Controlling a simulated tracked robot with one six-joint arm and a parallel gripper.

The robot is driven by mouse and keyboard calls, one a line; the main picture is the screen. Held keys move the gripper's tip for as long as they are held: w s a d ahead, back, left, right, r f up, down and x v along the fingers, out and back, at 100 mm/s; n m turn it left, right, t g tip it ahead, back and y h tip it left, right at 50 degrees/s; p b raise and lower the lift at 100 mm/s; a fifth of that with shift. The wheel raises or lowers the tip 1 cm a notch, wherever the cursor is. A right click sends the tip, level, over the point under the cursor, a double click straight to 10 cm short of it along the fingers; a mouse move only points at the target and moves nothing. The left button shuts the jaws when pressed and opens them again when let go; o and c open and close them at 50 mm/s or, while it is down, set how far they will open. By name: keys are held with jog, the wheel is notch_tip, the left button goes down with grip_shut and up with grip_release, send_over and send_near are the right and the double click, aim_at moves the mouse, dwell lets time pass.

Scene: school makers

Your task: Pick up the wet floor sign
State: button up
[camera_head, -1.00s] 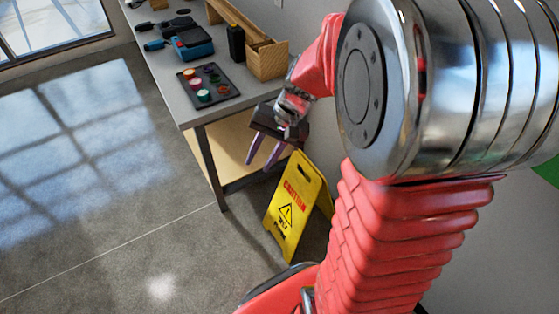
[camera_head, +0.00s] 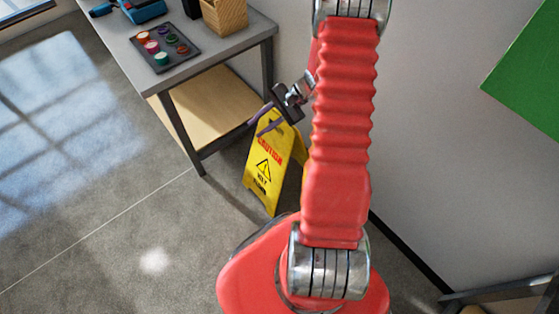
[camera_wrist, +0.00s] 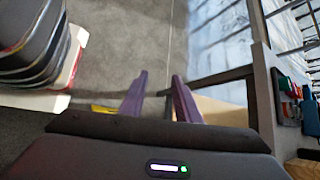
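The yellow wet floor sign (camera_head: 265,175) stands on the floor in the head view, its two panels spread, with red CAUTION lettering and a black warning triangle. My gripper (camera_head: 254,129) is at the sign's top end, its purple fingers overlapping the top edge in the picture; I cannot tell whether they touch it. In the wrist view my gripper (camera_wrist: 160,76) has its fingers apart with nothing seen between them. A small yellow strip of the sign (camera_wrist: 103,109) shows left of the fingers there. Part of the sign is hidden behind my arm.
A grey workbench (camera_head: 222,50) with a lower wooden shelf (camera_head: 215,110) stands close left of the sign. It bears a dark tray of coloured pots (camera_head: 180,62) and a wooden box (camera_head: 225,15). A wall is behind. The floor (camera_head: 100,210) to the left is clear.

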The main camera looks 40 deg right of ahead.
jog(key=s+d+f+m+t+h, duration=0.1)
jog(key=s+d+f+m+t, duration=0.2)
jog(key=f, duration=0.7)
jog(key=s+d+f+m+t, duration=0.1)
jog(key=s+d+f+m, duration=0.15)
jog(key=f+m, duration=0.45)
jog(key=s+d+f+m+t+h, duration=0.1)
jog(key=s+d+f+m+t, duration=0.2)
jog(key=f, duration=0.9)
jog(key=d+f+m+t+h, duration=0.1)
jog(key=d+f+m+h, duration=0.1)
jog(key=d, duration=0.5)
jog(key=w+d+f+m+t+h, duration=0.1)
jog(key=d+f+m+h, duration=0.1)
jog(key=d+f+h, duration=0.3)
jog(key=shift+w+d+m+h, duration=0.15)
jog(key=shift+d+m+h, duration=0.2)
jog(key=shift+d, duration=0.55)
jog(key=shift+w, duration=0.1)
jog(key=x, duration=0.8)
jog(key=shift+w, duration=0.2)
